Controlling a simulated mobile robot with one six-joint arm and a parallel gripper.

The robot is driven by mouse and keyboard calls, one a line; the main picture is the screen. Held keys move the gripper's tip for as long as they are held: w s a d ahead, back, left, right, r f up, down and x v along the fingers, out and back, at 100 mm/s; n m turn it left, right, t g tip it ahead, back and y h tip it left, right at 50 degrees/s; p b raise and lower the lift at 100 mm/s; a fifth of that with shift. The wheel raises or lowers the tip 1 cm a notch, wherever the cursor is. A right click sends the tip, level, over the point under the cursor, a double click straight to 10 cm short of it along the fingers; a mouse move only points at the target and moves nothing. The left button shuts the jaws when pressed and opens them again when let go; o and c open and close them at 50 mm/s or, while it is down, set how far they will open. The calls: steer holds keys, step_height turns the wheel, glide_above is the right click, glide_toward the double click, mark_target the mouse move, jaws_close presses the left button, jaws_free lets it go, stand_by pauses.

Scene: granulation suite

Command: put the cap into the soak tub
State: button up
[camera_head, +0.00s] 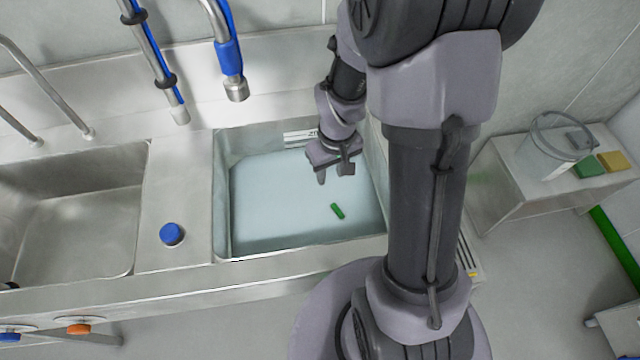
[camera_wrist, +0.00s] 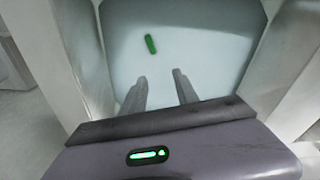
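The soak tub (camera_head: 222,195) is a rectangular basin with pale blue liquid, set in the steel counter; its pale interior also fills the wrist view (camera_wrist: 215,65). A small green elongated piece (camera_head: 337,211) lies in the tub and also shows in the wrist view (camera_wrist: 151,44). A round blue cap-like piece (camera_head: 171,234) sits on the steel ledge left of the tub. I cannot tell for certain which is the cap. My gripper (camera_head: 335,173) is over the tub, pointing down, its fingers apart and empty (camera_wrist: 160,77). The green piece is apart from the fingertips.
An empty steel sink (camera_head: 80,215) lies to the left. A blue-sleeved spout (camera_head: 230,60) and a hanging hose (camera_head: 160,75) are behind the ledge. A side table (camera_head: 520,185) at right holds a clear container (camera_head: 548,150) and green and yellow blocks (camera_head: 611,162).

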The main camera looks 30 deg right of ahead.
steer(key=s+a+r+m+t, duration=0.1)
steer(key=s+a+r, duration=0.15)
steer(key=r, duration=0.45)
steer(key=s+a+r+m+t, duration=0.1)
steer(key=a+r, duration=0.3)
steer(key=r, duration=0.3)
steer(key=s+a+r+m+t+y, duration=0.2)
steer(key=s+a+r, duration=0.4)
steer(key=s+r, duration=0.3)
steer(key=shift+s+a+t, duration=0.15)
steer(key=shift+s+t, duration=0.1)
steer(key=shift+t, duration=0.15)
steer(key=shift+r, duration=0.1)
